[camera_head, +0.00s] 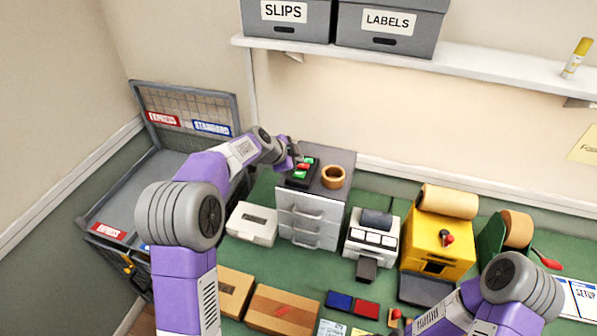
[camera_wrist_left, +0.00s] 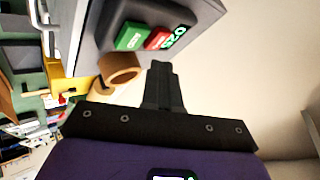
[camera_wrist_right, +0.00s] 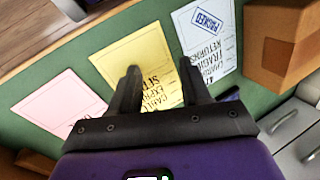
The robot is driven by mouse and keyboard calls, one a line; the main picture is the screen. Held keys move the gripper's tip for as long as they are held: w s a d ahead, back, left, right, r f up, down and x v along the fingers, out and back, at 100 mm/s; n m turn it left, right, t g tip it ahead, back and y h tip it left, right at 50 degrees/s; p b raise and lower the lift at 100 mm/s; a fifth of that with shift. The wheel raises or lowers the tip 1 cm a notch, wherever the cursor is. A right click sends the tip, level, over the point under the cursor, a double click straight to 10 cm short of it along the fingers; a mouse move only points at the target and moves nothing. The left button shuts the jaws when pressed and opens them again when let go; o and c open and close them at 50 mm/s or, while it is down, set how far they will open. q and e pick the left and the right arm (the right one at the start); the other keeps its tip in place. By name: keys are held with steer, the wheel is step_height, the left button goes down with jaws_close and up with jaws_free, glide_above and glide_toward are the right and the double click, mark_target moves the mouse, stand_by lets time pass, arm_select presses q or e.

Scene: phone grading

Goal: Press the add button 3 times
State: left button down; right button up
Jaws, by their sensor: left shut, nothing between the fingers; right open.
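A dark counter box (camera_head: 291,182) sits on top of the grey drawer cabinet at the back. It has a green add button (camera_wrist_left: 130,37), a red button (camera_wrist_left: 157,40) and a display with green digits (camera_wrist_left: 175,37). The green add button also shows in the head view (camera_head: 300,175). My left gripper (camera_wrist_left: 162,75) is shut and empty, close to the counter's display end. In the left wrist view its fingertips are apart from the buttons. My right gripper (camera_wrist_right: 162,82) is open and empty above papers on the green table.
A tape roll (camera_head: 333,177) stands beside the counter on the cabinet (camera_head: 310,220). A white box (camera_head: 252,224) is left of the cabinet, and a label printer (camera_head: 371,238) and yellow dispenser (camera_head: 428,243) are right. A shelf (camera_head: 480,73) hangs above.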

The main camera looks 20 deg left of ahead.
arm_select(q)
steer(key=shift+w+r+p, duration=0.25)
steer(key=shift+r+p, duration=0.25)
steer(key=shift+r, duration=0.4)
steer(key=shift+s+d+r, duration=0.15)
steer(key=shift+s+r, duration=0.05)
steer(key=shift+r, duration=0.25)
steer(key=shift+w, duration=0.1)
